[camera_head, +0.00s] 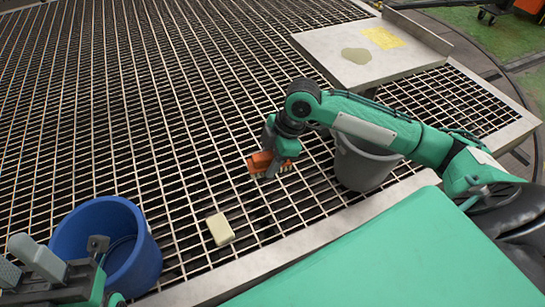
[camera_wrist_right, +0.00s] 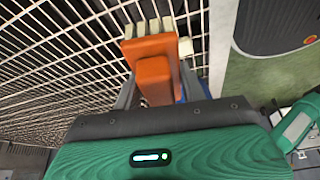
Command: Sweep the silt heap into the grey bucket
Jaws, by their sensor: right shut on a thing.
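The silt heap (camera_head: 357,55) looks like a low, flat beige patch on a pale metal plate (camera_head: 325,50) at the upper right of the head view. The grey bucket (camera_head: 364,168) stands upright on the grating below that plate, partly hidden behind my right arm. My right gripper (camera_head: 268,158) is shut on an orange brush (camera_head: 262,163) with pale bristles, over the grating left of the bucket. The brush also shows in the right wrist view (camera_wrist_right: 153,75), its bristles pointing away from the gripper. My left gripper (camera_head: 70,262) is open and empty at the lower left, by a blue bucket.
The blue bucket (camera_head: 142,262) stands at the lower left. A cream block (camera_head: 220,229) lies on the grating between the two buckets. A yellow patch (camera_head: 383,37) lies beside the silt on the plate, which has a raised right edge. The grating (camera_head: 130,110) is otherwise clear.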

